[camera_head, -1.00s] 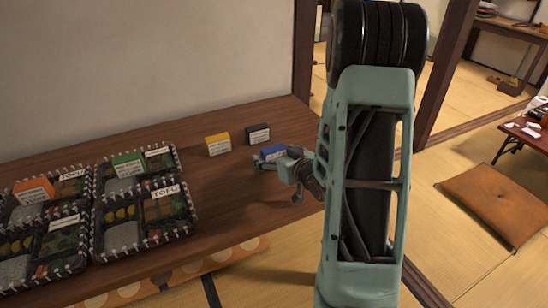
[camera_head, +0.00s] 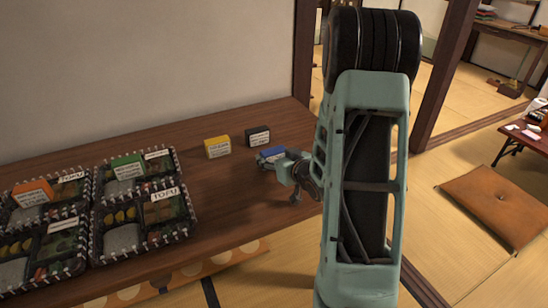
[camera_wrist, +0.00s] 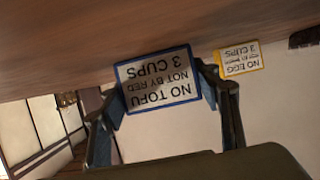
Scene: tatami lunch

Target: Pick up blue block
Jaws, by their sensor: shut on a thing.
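The blue block (camera_head: 271,155) is at the right part of the wooden table, with a white label on its front. In the wrist view the blue block (camera_wrist: 158,80) shows upside down, its label reading "NO TOFU NOT BY RED 3 CUPS". My gripper (camera_head: 275,164) is shut on it, one finger at each side; the fingers also show in the wrist view (camera_wrist: 160,98). I cannot tell for sure whether the block touches the table.
A yellow block (camera_head: 217,147) and a black block (camera_head: 257,136) stand behind it. Bento boxes (camera_head: 146,208) fill the table's left, with a green block (camera_head: 128,167) and an orange block (camera_head: 33,193) on them. The table (camera_head: 222,192) is bare between boxes and gripper.

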